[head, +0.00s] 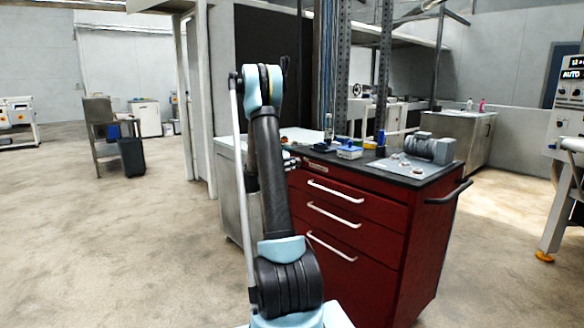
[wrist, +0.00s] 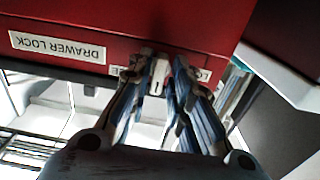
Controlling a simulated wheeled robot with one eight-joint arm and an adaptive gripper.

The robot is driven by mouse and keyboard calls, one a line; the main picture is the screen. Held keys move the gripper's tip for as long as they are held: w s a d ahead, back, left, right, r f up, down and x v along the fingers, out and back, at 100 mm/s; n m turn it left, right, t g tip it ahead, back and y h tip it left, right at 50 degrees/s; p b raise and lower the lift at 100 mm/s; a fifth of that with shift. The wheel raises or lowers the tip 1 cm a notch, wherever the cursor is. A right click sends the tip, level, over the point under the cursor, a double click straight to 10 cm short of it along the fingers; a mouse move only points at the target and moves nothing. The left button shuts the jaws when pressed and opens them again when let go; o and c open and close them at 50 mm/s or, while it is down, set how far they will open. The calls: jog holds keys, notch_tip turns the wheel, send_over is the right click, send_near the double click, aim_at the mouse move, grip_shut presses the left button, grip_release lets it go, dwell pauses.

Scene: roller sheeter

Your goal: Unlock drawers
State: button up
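A red tool cabinet (head: 345,230) with three drawers and white handles stands right of centre in the head view. In the wrist view, its red front (wrist: 150,20) carries a white "DRAWER LOCK" label (wrist: 58,47), seen upside down. A small pale lock piece (wrist: 158,76) with a dark slot sits at the front's edge. My gripper (wrist: 160,68) has its two fingertips on either side of this piece, with a gap between them. Whether they touch it is not clear. In the head view my gripper (head: 292,163) is at the cabinet's upper left corner, partly hidden by my arm.
A grey motor-like unit (head: 430,148) and a blue-and-white box (head: 349,152) are on the cabinet's dark top. A black side handle (head: 449,192) juts out at right. Floor at left is open.

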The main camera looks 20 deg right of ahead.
jog(key=v, duration=1.2)
